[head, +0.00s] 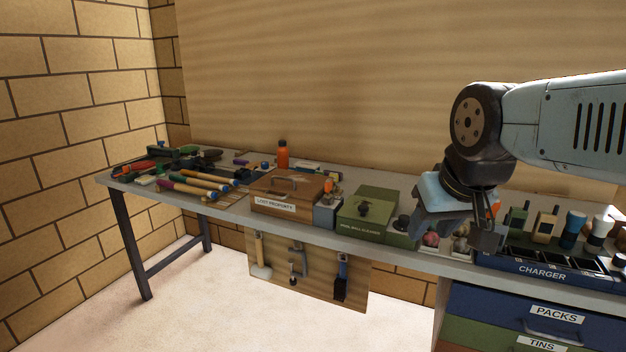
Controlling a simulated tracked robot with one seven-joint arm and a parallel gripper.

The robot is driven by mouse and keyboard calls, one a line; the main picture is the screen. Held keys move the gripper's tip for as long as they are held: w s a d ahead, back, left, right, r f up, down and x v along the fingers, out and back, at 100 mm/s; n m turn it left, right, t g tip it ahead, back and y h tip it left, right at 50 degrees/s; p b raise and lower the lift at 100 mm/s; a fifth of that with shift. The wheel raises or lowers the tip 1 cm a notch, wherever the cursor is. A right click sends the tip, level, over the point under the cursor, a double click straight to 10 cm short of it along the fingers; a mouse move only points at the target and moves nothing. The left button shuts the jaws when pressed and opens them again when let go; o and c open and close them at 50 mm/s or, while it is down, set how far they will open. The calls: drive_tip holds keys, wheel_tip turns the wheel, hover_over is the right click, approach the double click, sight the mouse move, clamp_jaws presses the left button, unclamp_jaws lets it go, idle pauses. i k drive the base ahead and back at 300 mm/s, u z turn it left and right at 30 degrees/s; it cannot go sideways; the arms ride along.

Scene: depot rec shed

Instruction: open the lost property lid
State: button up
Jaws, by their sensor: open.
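The lost property box (276,206) is a brown box on the bench, with a white label reading LOST PROPERTY on its front. Its brown lid (300,181) lies shut on top and has a dark handle (284,182). My gripper (462,240) is open, at the right over the front part of the bench. It is well to the right of the lost property box, with the green box between them. Part of the bench behind my gripper is hidden.
A green box (366,212) with a dark knob and a small grey container (327,212) stand right of the lost property box. Several tools (200,185) lie to its left; an orange bottle (282,154) stands behind. A charger (545,268) with several items is at the right.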

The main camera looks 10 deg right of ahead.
sight(299, 185)
drive_tip(key=z, duration=0.05)
drive_tip(key=k, duration=0.65)
drive_tip(key=u, duration=0.4)
drive_tip(key=i, duration=0.7)
drive_tip(key=u, duration=0.5)
drive_tip(key=i, duration=1.1)
drive_tip(key=z, duration=0.65)
